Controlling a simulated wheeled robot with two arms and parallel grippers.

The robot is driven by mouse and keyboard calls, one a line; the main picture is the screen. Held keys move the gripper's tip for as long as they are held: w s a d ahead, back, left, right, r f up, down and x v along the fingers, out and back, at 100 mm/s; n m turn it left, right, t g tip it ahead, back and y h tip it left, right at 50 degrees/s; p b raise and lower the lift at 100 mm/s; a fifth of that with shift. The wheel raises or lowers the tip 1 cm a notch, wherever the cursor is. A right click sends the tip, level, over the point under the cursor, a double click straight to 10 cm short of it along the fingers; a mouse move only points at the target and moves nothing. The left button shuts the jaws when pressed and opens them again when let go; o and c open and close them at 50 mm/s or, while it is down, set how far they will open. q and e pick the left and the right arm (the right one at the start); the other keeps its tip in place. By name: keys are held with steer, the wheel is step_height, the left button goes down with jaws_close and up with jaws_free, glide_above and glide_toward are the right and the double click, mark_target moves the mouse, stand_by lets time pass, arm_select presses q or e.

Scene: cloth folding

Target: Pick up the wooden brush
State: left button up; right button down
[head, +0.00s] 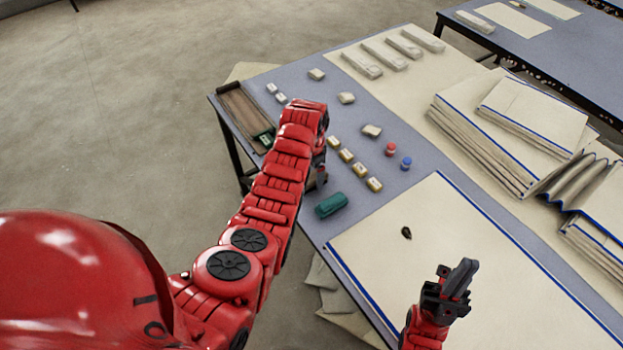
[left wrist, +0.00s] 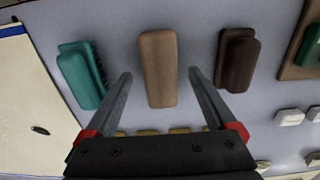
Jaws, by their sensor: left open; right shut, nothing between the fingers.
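The wooden brush (left wrist: 158,68) is a light tan block in the left wrist view, lying lengthwise between two other brushes. My left gripper (left wrist: 160,73) is open, with one finger on either side of the brush's lower part and a gap to each. I cannot tell how far above the brush the fingertips are. In the head view my left arm hides the wooden brush, and my left gripper (head: 319,173) is mostly hidden too. My right gripper (head: 463,276) is shut and empty over the cream cloth at lower right.
A teal brush (left wrist: 81,75) lies left of the wooden one, a dark brown brush (left wrist: 238,60) right. Several yellow blocks (head: 346,155) lie nearby. A wooden tray (head: 237,106) stands at the table's left end. A blue-edged cloth (head: 445,225) covers the near table; folded cloths (head: 480,145) lie right.

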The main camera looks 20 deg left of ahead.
arm_select(q)
steer(key=shift+f, duration=1.05)
jaws_close()
